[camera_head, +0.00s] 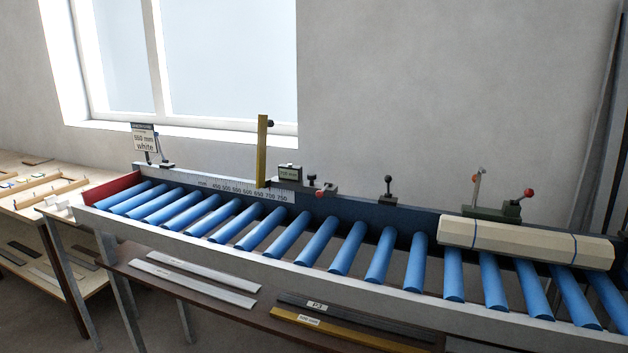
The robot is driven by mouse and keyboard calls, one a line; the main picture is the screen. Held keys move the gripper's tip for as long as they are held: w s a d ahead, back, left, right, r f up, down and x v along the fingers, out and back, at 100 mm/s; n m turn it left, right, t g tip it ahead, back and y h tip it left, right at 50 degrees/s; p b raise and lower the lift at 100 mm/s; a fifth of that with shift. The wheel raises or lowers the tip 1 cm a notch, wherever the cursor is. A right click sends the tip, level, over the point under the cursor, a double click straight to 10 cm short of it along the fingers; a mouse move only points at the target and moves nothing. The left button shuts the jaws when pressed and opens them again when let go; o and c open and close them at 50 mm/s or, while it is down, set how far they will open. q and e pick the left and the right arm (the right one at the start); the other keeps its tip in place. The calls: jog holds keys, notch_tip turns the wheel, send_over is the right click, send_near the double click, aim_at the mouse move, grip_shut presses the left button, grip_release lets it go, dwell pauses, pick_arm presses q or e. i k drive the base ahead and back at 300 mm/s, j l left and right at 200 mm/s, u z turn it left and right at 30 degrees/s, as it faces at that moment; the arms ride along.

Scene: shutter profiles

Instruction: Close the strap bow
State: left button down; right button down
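A cream-coloured long bundle (525,243) lies on the rollers at the right, with two thin blue bands around it. Behind it on the back rail sits a dark green fixture (492,213) with a red-knobbed lever (527,194) and a thin upright post (477,185) with an orange tip. A yellow bar (262,152) with a black knob stands upright at the scale in the middle. No part is labelled as the strap bow, so I cannot tell for certain which one it is. Neither gripper is in view.
The blue roller conveyor (312,266) runs across the view; its left and middle rollers are bare. A small display box (290,172) and a black-knobbed lever (388,188) stand on the back rail. Flat strips (192,278) lie on the lower shelf. A wooden table (25,212) stands left.

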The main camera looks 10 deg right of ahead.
aim_at(476, 179)
jog(key=z, duration=1.3)
jog(key=i, duration=1.05)
jog(key=z, duration=0.05)
